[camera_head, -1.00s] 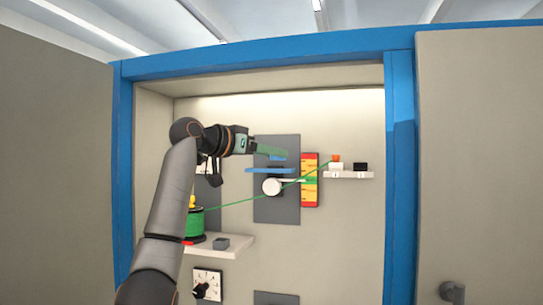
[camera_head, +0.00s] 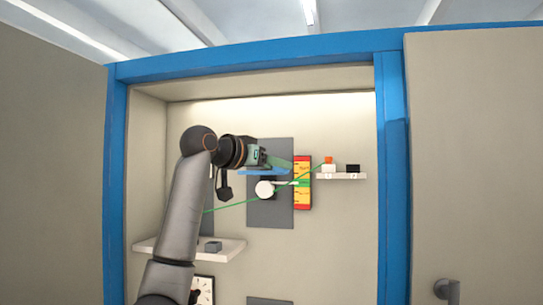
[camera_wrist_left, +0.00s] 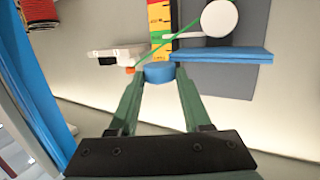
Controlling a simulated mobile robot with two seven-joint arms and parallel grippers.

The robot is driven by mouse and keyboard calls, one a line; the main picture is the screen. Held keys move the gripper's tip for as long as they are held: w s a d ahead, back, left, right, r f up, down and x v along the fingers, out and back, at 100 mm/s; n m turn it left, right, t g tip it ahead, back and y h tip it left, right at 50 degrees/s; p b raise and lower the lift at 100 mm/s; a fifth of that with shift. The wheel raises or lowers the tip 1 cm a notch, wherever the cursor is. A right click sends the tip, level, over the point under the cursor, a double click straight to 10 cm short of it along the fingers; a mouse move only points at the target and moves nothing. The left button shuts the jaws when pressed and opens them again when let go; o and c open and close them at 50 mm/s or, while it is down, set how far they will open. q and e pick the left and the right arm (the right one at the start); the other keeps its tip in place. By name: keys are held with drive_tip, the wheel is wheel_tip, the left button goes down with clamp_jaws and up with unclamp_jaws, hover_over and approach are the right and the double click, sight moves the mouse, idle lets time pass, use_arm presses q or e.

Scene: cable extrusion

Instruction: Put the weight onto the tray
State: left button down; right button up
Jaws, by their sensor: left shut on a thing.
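My left gripper (camera_head: 286,163) reaches in from the left, just above the blue tray (camera_head: 262,172) on the grey panel. In the left wrist view its two green fingers (camera_wrist_left: 160,85) are shut on a blue round weight (camera_wrist_left: 158,73). The weight shows at one end of the tray (camera_wrist_left: 235,56), very close to it; I cannot tell whether they touch. In the head view the fingers hide the weight. My right gripper is not in view.
A white round wheel (camera_head: 265,189) with a green cable sits below the tray. A red-yellow-green scale (camera_head: 302,195) stands to its right. A white shelf (camera_head: 341,176) holds small blocks. A lower shelf (camera_head: 228,248) is partly behind my arm.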

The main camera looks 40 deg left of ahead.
use_arm(q)
drive_tip(key=s+f+n+y+b, duration=0.1)
drive_tip(key=s+f+y+b, duration=0.15)
drive_tip(key=f, duration=1.65)
drive_tip(key=s+f+n+y+b, duration=0.1)
drive_tip(key=s+f+b, duration=0.2)
drive_tip(key=f, duration=1.6)
drive_tip(key=x, duration=0.3)
drive_tip(key=a+x, duration=0.1)
drive_tip(key=x, duration=0.3)
drive_tip(key=a+b+x, duration=0.1)
drive_tip(key=x, duration=0.2)
drive_tip(key=shift+a+f, duration=0.1)
drive_tip(key=shift+f, duration=0.25)
drive_tip(key=shift+f+g+b, duration=0.3)
drive_tip(key=shift+f, duration=0.55)
drive_tip(key=shift+f, duration=0.1)
